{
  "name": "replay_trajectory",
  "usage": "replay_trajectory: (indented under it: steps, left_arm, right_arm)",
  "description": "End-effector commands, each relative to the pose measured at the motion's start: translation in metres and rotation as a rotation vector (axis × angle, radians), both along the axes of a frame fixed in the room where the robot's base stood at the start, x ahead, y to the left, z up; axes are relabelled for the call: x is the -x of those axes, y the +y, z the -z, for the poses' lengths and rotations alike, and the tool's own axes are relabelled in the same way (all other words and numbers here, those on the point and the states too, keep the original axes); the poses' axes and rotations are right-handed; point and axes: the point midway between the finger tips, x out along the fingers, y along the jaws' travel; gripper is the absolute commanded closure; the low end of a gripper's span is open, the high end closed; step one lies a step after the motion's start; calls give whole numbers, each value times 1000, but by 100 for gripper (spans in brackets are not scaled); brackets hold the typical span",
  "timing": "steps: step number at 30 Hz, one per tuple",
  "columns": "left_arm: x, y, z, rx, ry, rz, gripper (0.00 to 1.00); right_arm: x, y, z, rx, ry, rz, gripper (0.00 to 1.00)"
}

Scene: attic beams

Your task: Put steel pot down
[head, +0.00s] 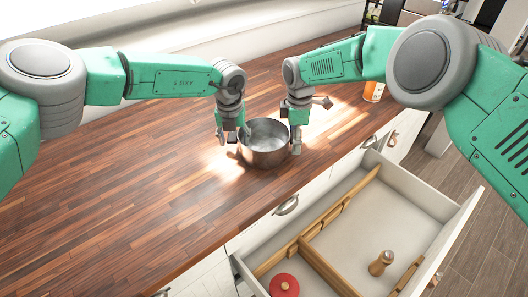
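The steel pot (266,152) stands upright on the wooden countertop, near its front edge. It looks empty inside. My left gripper (232,138) is at the pot's left rim, pointing down. Its fingers are apart, one outside the pot and another by the rim. My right gripper (304,126) is at the pot's right side. One finger hangs down beside the pot wall and another sticks out to the right, so it looks open. Whether either gripper touches the pot is hard to tell.
The wooden countertop (130,185) is clear to the left of the pot. An open drawer (413,193) juts out below the front edge, holding wooden dividers, a red round lid-like thing (284,286) and a wooden shaker (381,262). An orange container (374,91) stands behind on the right.

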Motion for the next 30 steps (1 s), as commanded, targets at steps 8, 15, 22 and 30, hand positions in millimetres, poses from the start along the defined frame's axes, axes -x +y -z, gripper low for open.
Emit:
replay_trajectory:
  steps: [8, 15, 22, 30]
  left_arm:
    - [-1, -1, 0, 2, 0, -2, 53]
    - [0, -1, -9, 4, -2, -1, 53]
    - [3, 0, -51, 4, -4, -2, 53]
    - [9, 0, -101, 3, -1, -1, 53]
  right_arm:
    - [0, 0, 1, -1, 3, 1, 35]
    - [1, 1, 1, -2, 3, 2, 35]
    - [1, 1, 1, -2, 3, 2, 35]
    - [0, 1, 1, -2, 3, 2, 35]
